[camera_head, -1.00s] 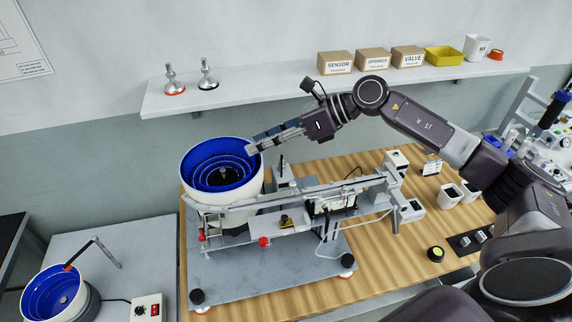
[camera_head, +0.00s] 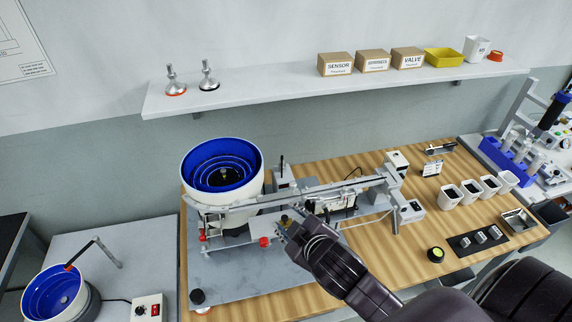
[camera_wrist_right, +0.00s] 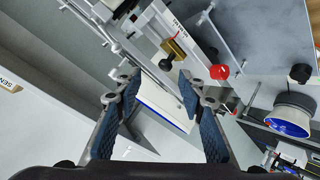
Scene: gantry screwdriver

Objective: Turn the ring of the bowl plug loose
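The large bowl feeder (camera_head: 222,205) has a white outer wall and a blue stepped inside, and stands on a grey plate. A brass-coloured block (camera_wrist_right: 177,48) with a dark round knob (camera_wrist_right: 165,64) and a red knob (camera_wrist_right: 219,72) show ahead of my right fingers in the wrist view. The red knob also shows in the head view (camera_head: 264,242). I cannot tell which part is the bowl plug or its ring. My right gripper (camera_wrist_right: 158,80) is open and empty; in the head view it (camera_head: 288,227) is low in front of the feeder rail. My left gripper is out of view.
The feeder rail (camera_head: 310,190) runs right to white boxes. Several white cups (camera_head: 470,187) stand on the wooden table (camera_head: 425,200). A smaller blue bowl (camera_head: 55,292) stands at the lower left. A wall shelf (camera_head: 260,95) holds boxes and levelling feet.

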